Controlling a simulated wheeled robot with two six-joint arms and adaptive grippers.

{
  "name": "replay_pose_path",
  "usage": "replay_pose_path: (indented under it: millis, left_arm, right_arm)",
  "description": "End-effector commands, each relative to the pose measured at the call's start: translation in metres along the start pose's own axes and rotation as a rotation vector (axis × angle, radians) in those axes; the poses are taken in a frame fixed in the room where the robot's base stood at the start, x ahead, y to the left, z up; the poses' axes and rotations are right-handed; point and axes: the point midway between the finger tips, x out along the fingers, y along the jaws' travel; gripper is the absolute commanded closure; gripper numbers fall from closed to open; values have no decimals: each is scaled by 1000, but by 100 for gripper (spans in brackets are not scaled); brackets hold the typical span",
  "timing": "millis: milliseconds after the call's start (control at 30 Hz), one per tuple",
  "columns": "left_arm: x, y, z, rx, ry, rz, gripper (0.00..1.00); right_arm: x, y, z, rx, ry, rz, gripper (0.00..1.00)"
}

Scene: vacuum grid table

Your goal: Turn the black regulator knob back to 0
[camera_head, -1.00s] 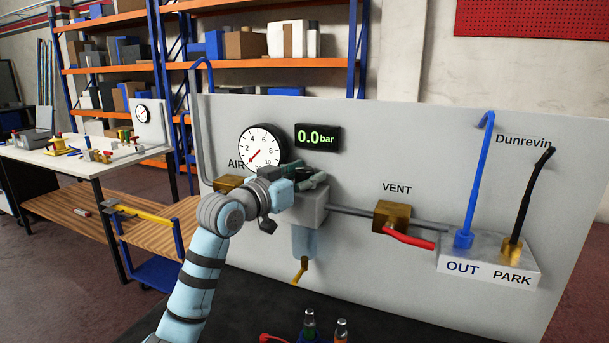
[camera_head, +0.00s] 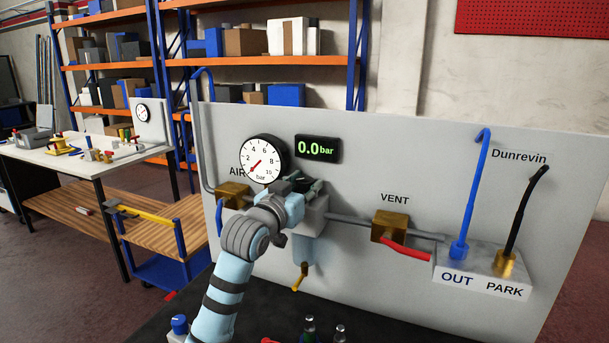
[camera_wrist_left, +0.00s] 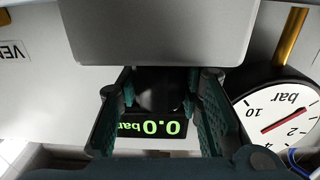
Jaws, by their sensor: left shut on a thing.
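The black regulator knob (camera_wrist_left: 158,88) sits between the green-padded fingers of my left gripper (camera_wrist_left: 160,105) in the left wrist view, which shows the scene upside down. My left gripper (camera_head: 300,188) is shut on the knob at the top of the grey regulator block (camera_head: 314,217). In the head view, my wrist and fingers hide most of the knob, and no knob marking is readable. The round gauge (camera_head: 261,160) has its red needle at the low end near 0. The digital display (camera_head: 318,149) reads 0.0 bar. My right gripper is not in view.
The grey panel (camera_head: 360,280) carries a brass AIR valve (camera_head: 232,194) and a brass VENT valve (camera_head: 391,227) with a red lever (camera_head: 405,248). At right is the OUT/PARK block (camera_head: 480,270) with a blue hose (camera_head: 471,195) and a black hose (camera_head: 522,210).

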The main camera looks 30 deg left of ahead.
Motion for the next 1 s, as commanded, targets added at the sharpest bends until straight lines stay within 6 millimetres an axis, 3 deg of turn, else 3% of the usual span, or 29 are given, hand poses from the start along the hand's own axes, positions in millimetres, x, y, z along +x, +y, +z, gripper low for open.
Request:
replay_pose_path:
  millis: [33,100,300,700,1000]
  left_arm:
    - [0,2,-5,-5,-5,-30,95]
    - [0,3,-5,-5,-5,-92,95]
    - [1,3,-2,-7,-4,-276,95]
    - [1,2,2,-3,1,-580,95]
    - [0,1,0,-1,1,-684,95]
  right_arm:
    - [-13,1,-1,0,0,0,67]
    - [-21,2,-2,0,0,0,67]
    - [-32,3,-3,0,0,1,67]
    - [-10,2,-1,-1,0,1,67]
    - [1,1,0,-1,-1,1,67]
